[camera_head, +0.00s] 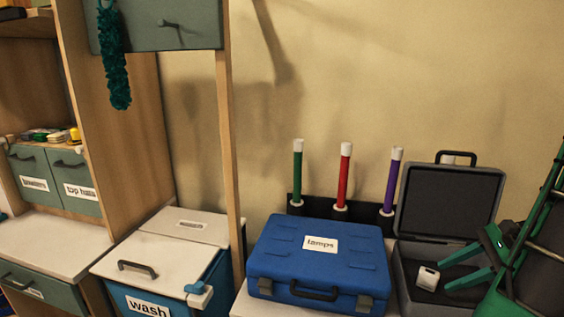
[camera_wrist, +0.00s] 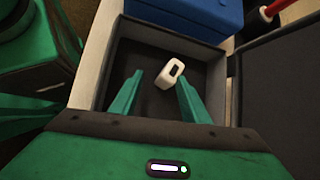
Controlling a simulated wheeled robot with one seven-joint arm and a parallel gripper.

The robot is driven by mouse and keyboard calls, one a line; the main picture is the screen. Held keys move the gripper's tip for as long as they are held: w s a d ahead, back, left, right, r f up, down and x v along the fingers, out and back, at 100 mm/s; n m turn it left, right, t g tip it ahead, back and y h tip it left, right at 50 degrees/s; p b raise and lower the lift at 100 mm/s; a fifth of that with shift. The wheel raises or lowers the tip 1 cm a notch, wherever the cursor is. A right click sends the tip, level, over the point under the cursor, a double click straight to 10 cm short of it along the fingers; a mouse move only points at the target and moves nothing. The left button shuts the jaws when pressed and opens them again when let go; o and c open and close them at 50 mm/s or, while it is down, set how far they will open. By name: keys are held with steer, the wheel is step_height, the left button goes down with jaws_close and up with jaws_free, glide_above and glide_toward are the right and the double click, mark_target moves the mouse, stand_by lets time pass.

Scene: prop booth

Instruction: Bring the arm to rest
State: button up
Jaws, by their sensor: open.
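My gripper (camera_head: 443,275) is at the right in the head view, its two green fingers reaching into an open dark grey case (camera_head: 402,275). In the wrist view my gripper (camera_wrist: 160,80) is open, with a gap between the fingers. A small white block with a dark slot (camera_wrist: 164,82) lies in the case, between and just beyond the fingertips in that view. It also shows in the head view (camera_head: 427,279), left of the fingertips. I cannot tell whether a finger touches it. The case's lid stands up behind it.
A shut blue case labelled "lamps" (camera_head: 320,246) stands left of the open case. Green, red and purple sticks (camera_head: 344,178) stand upright behind. A wash bin (camera_head: 150,295), a wooden post (camera_head: 232,170) and a cabinet (camera_head: 120,130) are further left. Open wall space lies above.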

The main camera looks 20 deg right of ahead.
steer(key=shift+w+a+r+n+g+h, duration=0.2)
steer(key=shift+a+r+n+g+h, duration=0.1)
steer(key=shift+a+n, duration=0.2)
steer(key=s+a+r+n+g+h, duration=0.2)
steer(key=s+a+r+n, duration=0.1)
steer(key=a+n, duration=0.4)
steer(key=s+a+r+n+g+h, duration=0.3)
steer(key=s+a+n, duration=0.3)
steer(key=a+n, duration=0.2)
steer(key=shift+a+n, duration=0.3)
steer(key=shift+a, duration=0.65)
